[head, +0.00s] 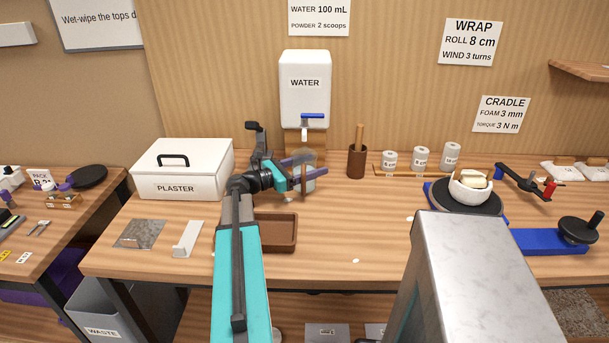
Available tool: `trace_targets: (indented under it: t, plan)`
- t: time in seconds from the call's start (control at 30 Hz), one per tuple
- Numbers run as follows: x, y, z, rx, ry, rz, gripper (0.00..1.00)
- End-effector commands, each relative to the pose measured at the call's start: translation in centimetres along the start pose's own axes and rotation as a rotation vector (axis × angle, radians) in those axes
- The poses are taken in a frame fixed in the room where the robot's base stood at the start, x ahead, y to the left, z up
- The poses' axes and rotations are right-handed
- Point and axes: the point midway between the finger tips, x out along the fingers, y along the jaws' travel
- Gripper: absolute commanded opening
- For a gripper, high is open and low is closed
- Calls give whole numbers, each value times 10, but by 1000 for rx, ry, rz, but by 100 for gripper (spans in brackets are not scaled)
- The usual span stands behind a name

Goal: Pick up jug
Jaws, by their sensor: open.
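A clear, see-through jug (307,183) appears to stand on the table under the tap of the white water tank (304,88). It is small and partly hidden by my gripper. My gripper (311,166) has purple fingers and is open. It reaches from the left to the jug, with one finger on the far side and one on the near side in the picture. I cannot tell whether the fingers touch the jug.
A white plaster box (190,185) stands left, and a brown tray (279,232) lies in front of my gripper. The table's front middle is mostly clear.

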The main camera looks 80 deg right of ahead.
Motion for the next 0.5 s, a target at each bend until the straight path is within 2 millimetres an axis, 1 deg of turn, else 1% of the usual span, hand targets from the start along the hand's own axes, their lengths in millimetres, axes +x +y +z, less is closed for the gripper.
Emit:
trace_targets:
  t: [0.17,0.23,0.37,0.4,0.5]
  plan:
    - [0,0,0,0,0,-1,65]
    - [0,0,0,0,0,-1,57]
    - [0,0,0,0,0,-1,35]
    - [0,0,0,0,0,-1,34]
    - [1,0,0,0,-1,-1,34]
